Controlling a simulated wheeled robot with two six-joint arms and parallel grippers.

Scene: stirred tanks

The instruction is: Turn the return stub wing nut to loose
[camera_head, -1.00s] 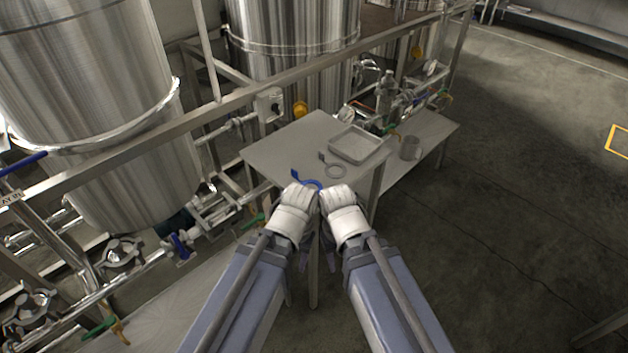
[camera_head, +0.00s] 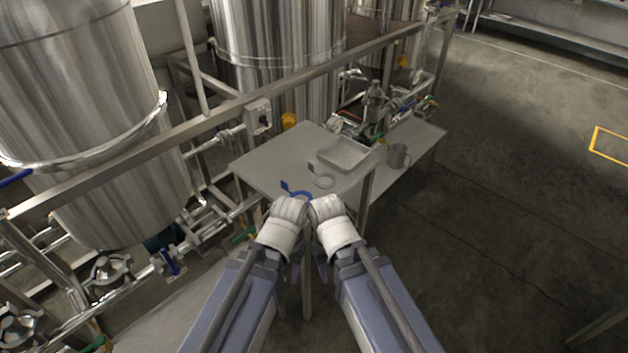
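Steel pipe clamps sit on the low piping at the left: one clamp (camera_head: 108,270) beside a blue-handled valve (camera_head: 172,262), and another clamp (camera_head: 20,326) in the bottom left corner. I cannot tell which one is the return stub's, and the wing nut itself is too small to make out. My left gripper (camera_head: 285,220) and my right gripper (camera_head: 330,218) are side by side in front of me, at the near edge of the table in the picture, well right of the clamps. Their fingers are not clear, so I cannot see whether they are open.
A grey cup (camera_head: 398,155) stands on a lower bench (camera_head: 425,138). A steel rail (camera_head: 130,152) runs before large tanks (camera_head: 80,110). Open floor (camera_head: 480,230) lies right.

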